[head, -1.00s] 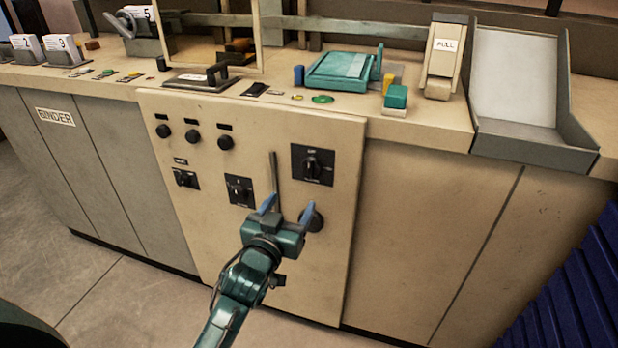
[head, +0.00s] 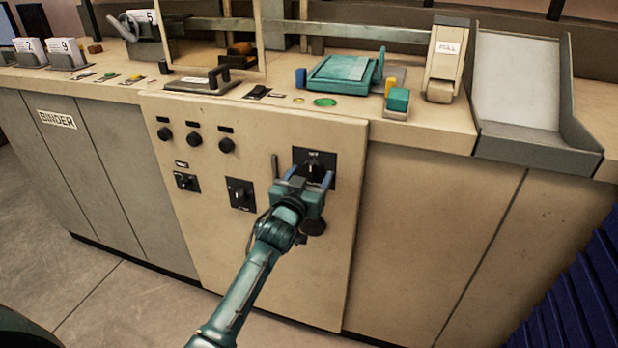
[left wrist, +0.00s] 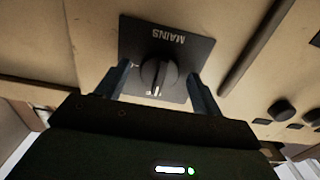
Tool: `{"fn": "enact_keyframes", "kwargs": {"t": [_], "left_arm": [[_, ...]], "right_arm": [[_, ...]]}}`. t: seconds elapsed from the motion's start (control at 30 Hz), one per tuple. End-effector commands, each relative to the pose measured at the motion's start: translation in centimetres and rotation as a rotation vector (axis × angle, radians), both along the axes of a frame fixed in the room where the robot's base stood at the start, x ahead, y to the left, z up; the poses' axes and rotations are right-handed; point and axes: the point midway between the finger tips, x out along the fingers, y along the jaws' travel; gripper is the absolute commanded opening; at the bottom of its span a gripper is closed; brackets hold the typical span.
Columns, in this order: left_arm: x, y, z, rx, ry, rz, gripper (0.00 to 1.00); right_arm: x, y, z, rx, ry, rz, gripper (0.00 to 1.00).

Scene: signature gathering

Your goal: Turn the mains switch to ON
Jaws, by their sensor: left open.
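The mains switch is a round black knob (left wrist: 158,76) on a dark square plate (left wrist: 190,52) marked MAINS in the left wrist view, where the lettering is upside down. In the head view the plate (head: 328,158) is on the upper right of the beige front panel, and the knob is partly hidden by my gripper. My left gripper (head: 309,175) is open, its blue fingers pointing at the plate. In the left wrist view its fingers (left wrist: 160,85) stand on either side of the knob, with gaps visible. I cannot read the switch position. My right gripper is not in view.
A vertical lever (head: 275,166) stands just left of the gripper. A round black knob (head: 314,226) sits below it. Two smaller switch plates (head: 241,195) (head: 187,182) and several black knobs (head: 193,139) are further left. The countertop above holds a teal device (head: 345,70).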

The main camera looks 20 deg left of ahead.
Motion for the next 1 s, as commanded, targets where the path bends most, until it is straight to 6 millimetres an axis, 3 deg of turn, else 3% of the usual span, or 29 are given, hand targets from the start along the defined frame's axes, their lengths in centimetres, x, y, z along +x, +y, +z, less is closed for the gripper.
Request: {"fn": "enact_keyframes", "kwargs": {"t": [0.57,1.0], "left_arm": [[-0.05,-0.03,-0.02,0.000,0.000,0.000,0.23],[-0.05,0.01,0.06,0.107,-0.003,0.000,0.23]], "right_arm": [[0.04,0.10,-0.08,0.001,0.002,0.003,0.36],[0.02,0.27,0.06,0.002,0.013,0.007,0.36]]}}
